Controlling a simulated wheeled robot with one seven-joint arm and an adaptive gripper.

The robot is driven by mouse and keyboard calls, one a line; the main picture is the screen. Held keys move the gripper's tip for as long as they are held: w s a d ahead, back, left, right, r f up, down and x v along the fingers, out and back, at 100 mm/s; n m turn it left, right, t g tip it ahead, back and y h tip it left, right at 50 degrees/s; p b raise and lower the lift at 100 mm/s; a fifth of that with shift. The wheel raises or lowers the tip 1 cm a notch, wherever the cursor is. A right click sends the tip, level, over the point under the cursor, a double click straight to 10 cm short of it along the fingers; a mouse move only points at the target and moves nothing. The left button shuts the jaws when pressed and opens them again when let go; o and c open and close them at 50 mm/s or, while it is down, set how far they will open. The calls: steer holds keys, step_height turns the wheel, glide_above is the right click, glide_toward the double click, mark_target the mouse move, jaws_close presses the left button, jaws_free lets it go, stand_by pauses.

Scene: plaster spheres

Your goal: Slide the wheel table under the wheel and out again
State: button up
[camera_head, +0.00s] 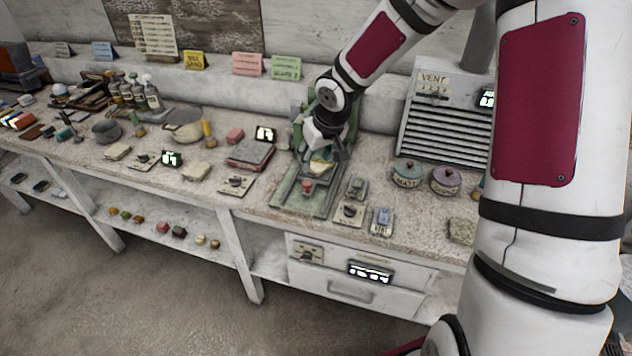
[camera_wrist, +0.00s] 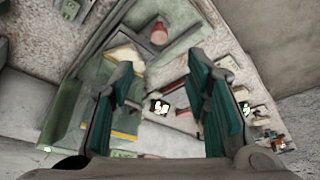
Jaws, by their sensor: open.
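A green machine (camera_head: 298,197) with a long flat bed stands on the workbench in the head view. A red knob (camera_head: 308,186) sits low on its front part, and a pale yellowish block lies behind the knob. The bed (camera_wrist: 88,90) and red knob (camera_wrist: 159,34) also show in the wrist view. My gripper (camera_head: 325,155) is over the machine, behind the knob. In the wrist view my gripper (camera_wrist: 168,78) is open, with nothing between its fingers. I cannot make out the wheel; my arm and gripper cover much of the machine's upper part.
Small switch boxes (camera_head: 349,213) stand right of the machine, and lidded pots (camera_head: 407,172) stand farther right. A louvred vent unit (camera_head: 445,125) is behind them. A dark red book-like stack (camera_head: 250,155) and a small display (camera_head: 265,134) are close on the left.

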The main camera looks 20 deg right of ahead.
mark_target(307, 182)
steer(key=b+x, duration=0.1)
steer(key=x, duration=1.2)
steer(key=shift+d+f, duration=0.1)
steer(key=shift+f, duration=0.05)
steer(key=shift+c, duration=0.3)
jaws_close()
